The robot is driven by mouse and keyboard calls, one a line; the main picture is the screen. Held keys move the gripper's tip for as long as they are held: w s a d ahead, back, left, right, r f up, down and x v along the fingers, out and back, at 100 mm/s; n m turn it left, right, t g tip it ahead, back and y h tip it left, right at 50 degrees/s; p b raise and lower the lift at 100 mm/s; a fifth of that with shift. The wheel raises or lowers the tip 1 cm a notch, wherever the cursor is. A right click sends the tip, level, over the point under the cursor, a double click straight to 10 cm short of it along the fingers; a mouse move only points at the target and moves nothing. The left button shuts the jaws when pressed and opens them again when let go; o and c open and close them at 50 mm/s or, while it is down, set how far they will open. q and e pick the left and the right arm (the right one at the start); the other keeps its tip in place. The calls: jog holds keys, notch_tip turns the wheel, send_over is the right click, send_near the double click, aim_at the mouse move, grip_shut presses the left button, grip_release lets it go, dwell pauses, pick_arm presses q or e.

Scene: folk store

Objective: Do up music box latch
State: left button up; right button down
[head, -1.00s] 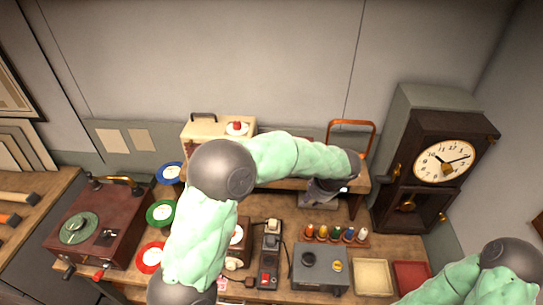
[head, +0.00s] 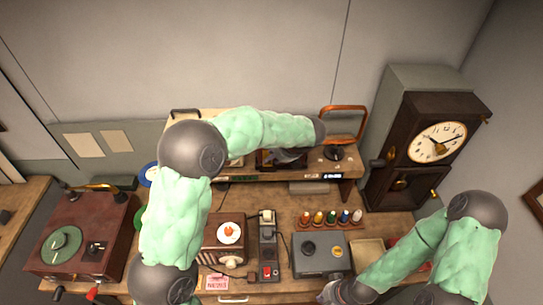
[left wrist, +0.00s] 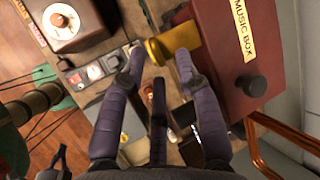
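The music box (left wrist: 235,45) is a dark red box with a yellow "MUSIC BOX" label and a black knob on it. A brass latch piece (left wrist: 174,41) sticks out from its side. In the left wrist view my left gripper (left wrist: 160,62) has its fingers spread, with the tips close to the brass piece; I cannot tell whether they touch it.
An orange-red metal frame (head: 343,112) stands right of the shelf's working spot, then a tall clock (head: 425,150). Below are a row of small bottles (head: 331,219), a grey box (head: 320,256) and a radio-like wooden box (head: 225,236). A gramophone (head: 85,235) stands left.

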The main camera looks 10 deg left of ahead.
pick_arm(q)
jog(key=shift+x, duration=0.75)
jog(key=shift+s+d, duration=0.1)
jog(key=shift+d, duration=0.1)
grip_shut()
jog(key=shift+w+a+f+n+t+y+b, duration=0.2)
jog(key=shift+f+n+t+y+b, duration=1.05)
jog(key=shift+b, duration=6.85)
jog(key=shift+w+f+n+t+y+b, duration=0.35)
jog(key=shift+f+t+y+b, duration=1.8)
jog(key=shift+b, duration=6)
jog(key=shift+w+a+f+n+t+y+b, duration=0.2)
jog(key=shift+f+n+t+b, duration=1.65)
jog(key=shift+b, duration=6.25)
jog(key=shift+r+m+t, duration=0.75)
jog(key=shift+m+t, duration=0.1)
jog(key=shift+m, duration=0.3)
